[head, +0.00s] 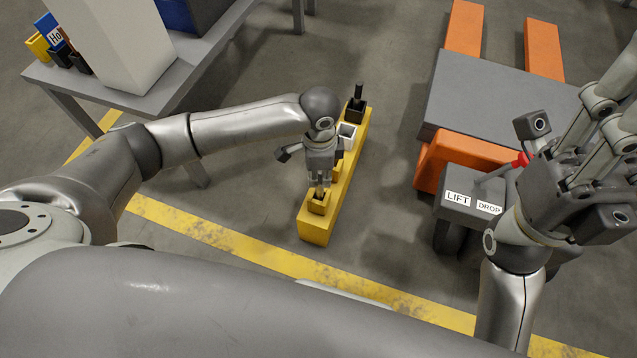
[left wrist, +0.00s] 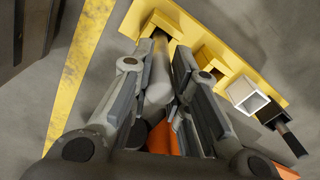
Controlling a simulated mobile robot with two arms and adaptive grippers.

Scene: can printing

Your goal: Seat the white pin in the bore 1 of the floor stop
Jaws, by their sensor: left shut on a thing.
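My left gripper (head: 319,178) points down over the near end of the yellow floor stop (head: 316,232). It is shut on the pale, whitish pin (left wrist: 158,72), gripped lengthwise between the fingers in the left wrist view. The pin's lower end is at the mouth of the nearest yellow socket (head: 315,207), also seen in the left wrist view (left wrist: 152,22). How deep the tip is cannot be told. The bore numbers are not readable. My right gripper (head: 612,115) is at the right, fingers partly cut off by the frame edge.
Farther along the stop are another yellow socket (left wrist: 209,57), a white socket (head: 347,133) and a black socket holding a black pin (head: 358,91). An orange and grey lift (head: 470,155) with a LIFT/DROP panel stands right. A grey table (head: 110,95) stands left.

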